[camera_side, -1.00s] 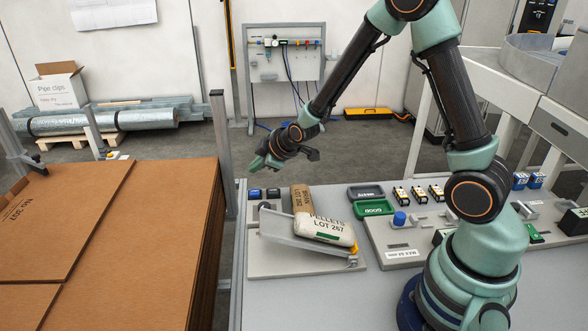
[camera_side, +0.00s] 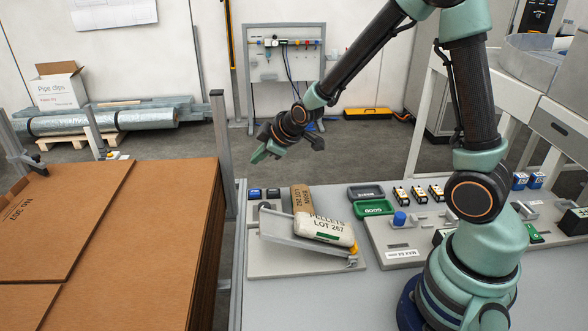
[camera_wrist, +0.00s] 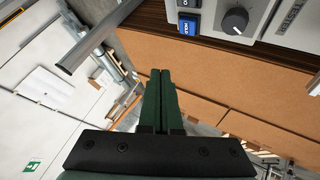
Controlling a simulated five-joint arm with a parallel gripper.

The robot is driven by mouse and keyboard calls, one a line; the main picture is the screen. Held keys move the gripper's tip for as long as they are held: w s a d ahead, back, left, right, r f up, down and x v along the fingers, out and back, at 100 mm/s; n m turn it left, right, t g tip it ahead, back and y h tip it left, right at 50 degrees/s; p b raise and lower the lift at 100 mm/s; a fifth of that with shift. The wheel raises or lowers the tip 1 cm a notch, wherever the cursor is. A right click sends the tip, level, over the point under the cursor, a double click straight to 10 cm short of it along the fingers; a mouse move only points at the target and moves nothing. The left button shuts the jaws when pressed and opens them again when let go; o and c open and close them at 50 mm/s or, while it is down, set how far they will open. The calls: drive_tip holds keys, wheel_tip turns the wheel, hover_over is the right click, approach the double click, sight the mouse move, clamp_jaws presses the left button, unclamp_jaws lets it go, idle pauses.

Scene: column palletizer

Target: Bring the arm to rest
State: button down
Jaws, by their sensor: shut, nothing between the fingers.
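My gripper (camera_side: 259,155) hangs in the air above the back left of the grey table (camera_side: 300,300), with its fingers pointing down and left. In the wrist view my gripper's two green fingers (camera_wrist: 160,78) lie side by side, shut, with nothing between them. The fingers touch nothing in the side view. The arm is raised and bent at the elbow.
Below my gripper, a tilted grey tray (camera_side: 300,241) bears a pellets bag (camera_side: 324,227) and a brown bag (camera_side: 301,199). Large brown cardboard stacks (camera_side: 110,220) stand left, beside a metal post (camera_side: 221,150).

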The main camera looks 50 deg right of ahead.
drive_tip(key=s+a+r+m+g, duration=0.1)
drive_tip(key=s+r+m, duration=0.2)
drive_tip(key=s+r, duration=0.3)
drive_tip(key=s+a+r+m+g, duration=0.2)
drive_tip(key=s+r+m, duration=0.2)
drive_tip(key=s, duration=1)
drive_tip(key=shift+w+v, duration=0.25)
drive_tip(key=shift+v, duration=0.85)
drive_tip(key=shift+d+r, duration=0.1)
drive_tip(key=shift+r, duration=0.05)
